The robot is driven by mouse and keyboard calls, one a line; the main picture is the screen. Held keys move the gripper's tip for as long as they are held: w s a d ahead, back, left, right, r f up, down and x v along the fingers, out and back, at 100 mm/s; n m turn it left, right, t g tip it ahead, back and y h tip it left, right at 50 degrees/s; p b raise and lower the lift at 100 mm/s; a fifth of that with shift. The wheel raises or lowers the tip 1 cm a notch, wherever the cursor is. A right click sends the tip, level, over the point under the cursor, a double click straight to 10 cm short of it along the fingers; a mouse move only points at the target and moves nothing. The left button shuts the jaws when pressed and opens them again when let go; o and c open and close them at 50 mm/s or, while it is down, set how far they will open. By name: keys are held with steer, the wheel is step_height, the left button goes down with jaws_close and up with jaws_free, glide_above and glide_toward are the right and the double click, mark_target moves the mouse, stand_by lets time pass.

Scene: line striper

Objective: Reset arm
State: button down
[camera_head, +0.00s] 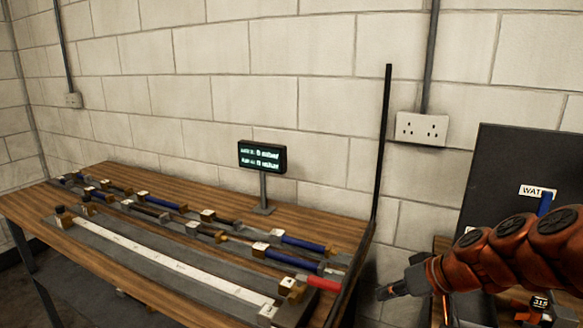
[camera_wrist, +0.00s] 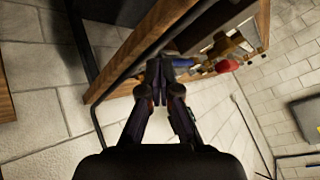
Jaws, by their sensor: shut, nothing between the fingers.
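My gripper (camera_head: 384,293) is at the lower right of the head view, at the end of my orange arm, just right of the wooden table's right end. In the wrist view my gripper (camera_wrist: 156,84) has its fingertips together, with nothing between them. The table edge and a dark rail lie beyond the fingertips there. I cannot tell how far the fingertips are from the rail.
The wooden table (camera_head: 40,200) bears rails, blue-handled tools, a red-handled piece (camera_head: 323,283) and a small display (camera_head: 262,157). A black post (camera_head: 383,150) rises at its right end. A dark panel (camera_head: 510,170) stands at right. A block wall closes the back.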

steer(key=s+a+f+g+h+p, duration=0.1)
steer(key=s+a+g, duration=0.2)
steer(key=s, duration=0.5)
steer(key=s+a+f+g+h+p, duration=0.1)
steer(key=s+a+g, duration=0.15)
steer(key=s, duration=0.55)
steer(key=s+d+m+g+h+p, duration=0.1)
steer(key=s+d+m+g+h, duration=0.1)
steer(key=s, duration=1.1)
steer(key=shift+d+f+m+h, duration=0.15)
steer(key=shift+d+m+h, duration=0.35)
steer(key=shift+d+h, duration=0.55)
steer(key=shift+s+a, duration=0.1)
steer(key=shift+a, duration=0.05)
